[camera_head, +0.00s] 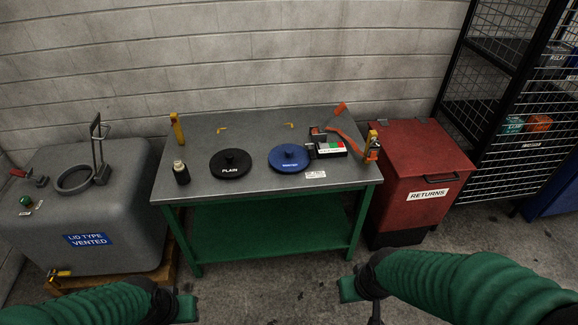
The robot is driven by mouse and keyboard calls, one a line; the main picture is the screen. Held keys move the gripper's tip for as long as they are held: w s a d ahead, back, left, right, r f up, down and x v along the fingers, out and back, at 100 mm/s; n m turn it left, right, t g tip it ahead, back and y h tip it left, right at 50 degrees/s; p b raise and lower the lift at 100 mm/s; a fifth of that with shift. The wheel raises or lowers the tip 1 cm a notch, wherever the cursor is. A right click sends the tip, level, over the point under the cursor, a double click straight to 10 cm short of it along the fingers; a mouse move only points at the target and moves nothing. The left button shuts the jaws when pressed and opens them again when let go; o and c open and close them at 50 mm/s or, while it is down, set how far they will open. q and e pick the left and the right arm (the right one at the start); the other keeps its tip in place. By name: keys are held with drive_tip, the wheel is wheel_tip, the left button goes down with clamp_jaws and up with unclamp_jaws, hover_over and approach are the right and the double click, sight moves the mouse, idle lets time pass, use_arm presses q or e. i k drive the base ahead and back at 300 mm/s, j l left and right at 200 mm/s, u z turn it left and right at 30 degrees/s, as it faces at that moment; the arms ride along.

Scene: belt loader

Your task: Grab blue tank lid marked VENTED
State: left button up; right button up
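The blue tank lid (281,165) lies flat on the grey tabletop, right of the middle. It has a round knob and small white lettering, too small to read for certain. A black lid (220,173) marked PLAIN lies to its left. The grey tank (130,185) at the left has a blue label reading LID TYPE VENTED and an open round neck. My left gripper (186,308) and my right gripper (357,295) are low in front of the table, apart from both lids. Their fingers are partly cut off or hidden.
The green-framed table (255,198) also holds a dark bottle (181,173), a small device with coloured buttons (330,147) and orange-yellow tools at its right edge. A red RETURNS bin (415,160) stands right, beside a black wire cage (505,100). The tabletop's front strip is mostly clear.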

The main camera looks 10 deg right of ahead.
sight(288, 158)
drive_tip(key=i+j, duration=0.1)
drive_tip(key=i, duration=0.9)
drive_tip(key=i+j+u, duration=0.1)
drive_tip(key=i, duration=0.85)
